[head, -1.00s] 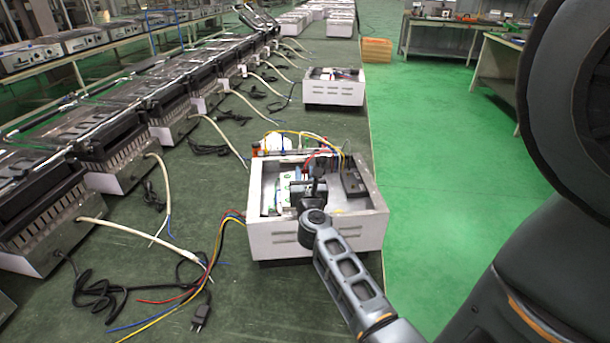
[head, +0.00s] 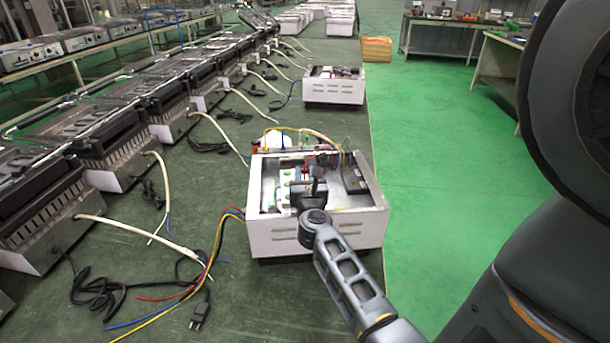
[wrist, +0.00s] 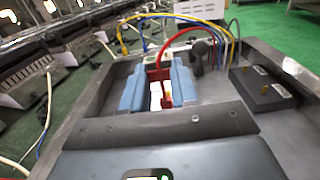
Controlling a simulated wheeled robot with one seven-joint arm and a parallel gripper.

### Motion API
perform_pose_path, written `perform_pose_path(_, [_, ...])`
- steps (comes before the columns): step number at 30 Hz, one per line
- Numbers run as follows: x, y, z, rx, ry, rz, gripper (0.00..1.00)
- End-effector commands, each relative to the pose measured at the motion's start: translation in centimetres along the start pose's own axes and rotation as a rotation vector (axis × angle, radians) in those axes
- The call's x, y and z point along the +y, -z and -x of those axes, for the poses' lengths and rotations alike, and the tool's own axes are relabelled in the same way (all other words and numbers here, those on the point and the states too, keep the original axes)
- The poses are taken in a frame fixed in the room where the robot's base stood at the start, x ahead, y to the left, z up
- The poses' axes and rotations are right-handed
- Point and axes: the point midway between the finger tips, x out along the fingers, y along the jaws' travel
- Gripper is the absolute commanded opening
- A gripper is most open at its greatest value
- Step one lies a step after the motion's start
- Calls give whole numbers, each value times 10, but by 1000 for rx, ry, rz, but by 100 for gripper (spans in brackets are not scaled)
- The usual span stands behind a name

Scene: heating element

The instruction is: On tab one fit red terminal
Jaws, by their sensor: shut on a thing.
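My gripper (wrist: 158,86) is shut on the red terminal (wrist: 158,73), which sits between its two blue-grey fingers in the wrist view. A red wire (wrist: 163,46) arches up from the terminal. White and red parts show below it between the fingers; I cannot tell whether the terminal touches a tab. A black block (wrist: 264,88) with two brass-coloured tabs lies to the right, apart from the gripper. I cannot tell which tab is tab one. In the head view, my gripper (head: 312,188) is inside the open white housing (head: 310,236), and the terminal is hidden.
The housing's walls surround my gripper. Yellow and blue wires (wrist: 205,22) arch over its far side, and a dark rounded knob (wrist: 201,50) stands nearby. Loose coloured wires (head: 185,303) lie on the green bench at left. Another open unit (head: 334,88) stands behind.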

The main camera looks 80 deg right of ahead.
Motion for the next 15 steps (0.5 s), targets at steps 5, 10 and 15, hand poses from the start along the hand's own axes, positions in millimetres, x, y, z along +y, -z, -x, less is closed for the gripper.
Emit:
perform_pose_path(5, [0,5,0,0,0,0,0])
perform_pose_path(10, [0,9,0,0,0,0,0])
perform_pose_path(15, [0,13,0,0,0,0,0])
